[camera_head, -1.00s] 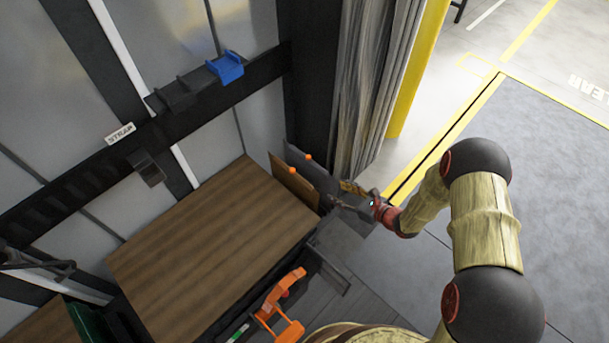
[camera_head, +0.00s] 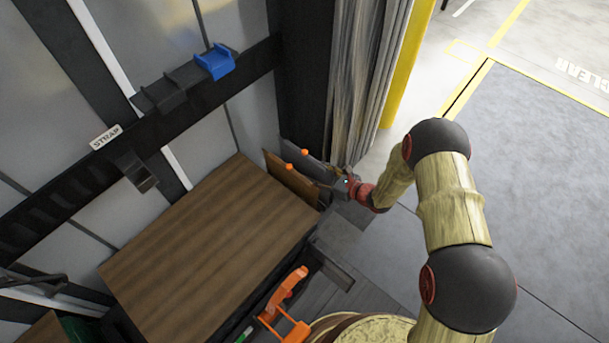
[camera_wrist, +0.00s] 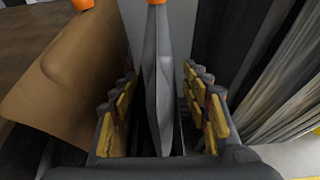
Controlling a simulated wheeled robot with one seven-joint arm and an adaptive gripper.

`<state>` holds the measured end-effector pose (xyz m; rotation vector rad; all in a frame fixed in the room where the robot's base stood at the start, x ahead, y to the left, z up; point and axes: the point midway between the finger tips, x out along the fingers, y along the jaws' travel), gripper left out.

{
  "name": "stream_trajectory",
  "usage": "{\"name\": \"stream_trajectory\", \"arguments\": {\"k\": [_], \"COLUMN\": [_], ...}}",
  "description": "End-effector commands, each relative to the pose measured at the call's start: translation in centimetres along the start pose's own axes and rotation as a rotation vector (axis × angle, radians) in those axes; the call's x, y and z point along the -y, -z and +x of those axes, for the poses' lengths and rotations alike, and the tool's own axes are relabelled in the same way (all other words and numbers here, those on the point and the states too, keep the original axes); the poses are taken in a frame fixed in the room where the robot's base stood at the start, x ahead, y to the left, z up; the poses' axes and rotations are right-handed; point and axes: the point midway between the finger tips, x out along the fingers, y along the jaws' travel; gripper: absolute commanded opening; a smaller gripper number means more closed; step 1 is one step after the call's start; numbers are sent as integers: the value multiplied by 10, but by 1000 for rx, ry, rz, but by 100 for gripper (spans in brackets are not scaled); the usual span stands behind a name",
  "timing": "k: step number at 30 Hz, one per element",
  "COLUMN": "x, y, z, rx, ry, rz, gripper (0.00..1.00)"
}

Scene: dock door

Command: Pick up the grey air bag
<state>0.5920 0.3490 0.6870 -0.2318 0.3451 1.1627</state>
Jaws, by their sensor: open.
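The grey air bag (camera_head: 312,166) stands upright behind a brown bag at the right end of the wooden-topped box in the head view. In the wrist view the grey air bag (camera_wrist: 158,85) shows edge-on, with an orange cap at its top. My gripper (camera_wrist: 160,105) is open, with one finger on each side of the grey bag. Gaps show between the bag and both fingers. In the head view my gripper (camera_head: 335,184) is at the bags' right side, its fingers partly hidden.
The brown bag (camera_wrist: 68,75) leans close beside my left finger in the wrist view. A pleated grey curtain (camera_head: 355,90) hangs right of the bags. A wall rail carries a blue holder (camera_head: 215,62). An orange tool (camera_head: 286,300) lies below the wood-grained box (camera_head: 205,240).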

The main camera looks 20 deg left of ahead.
Motion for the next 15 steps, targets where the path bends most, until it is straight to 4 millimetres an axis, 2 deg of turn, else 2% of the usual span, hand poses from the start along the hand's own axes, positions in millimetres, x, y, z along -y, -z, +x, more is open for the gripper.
{"name": "stream_trajectory", "arguments": {"k": [3,9,15], "x": [-1,0,0], "y": [2,0,0], "z": [12,12,12], "rx": [-1,-1,-1], "ry": [-1,0,0], "rz": [1,1,1], "gripper": [47,47,36]}}
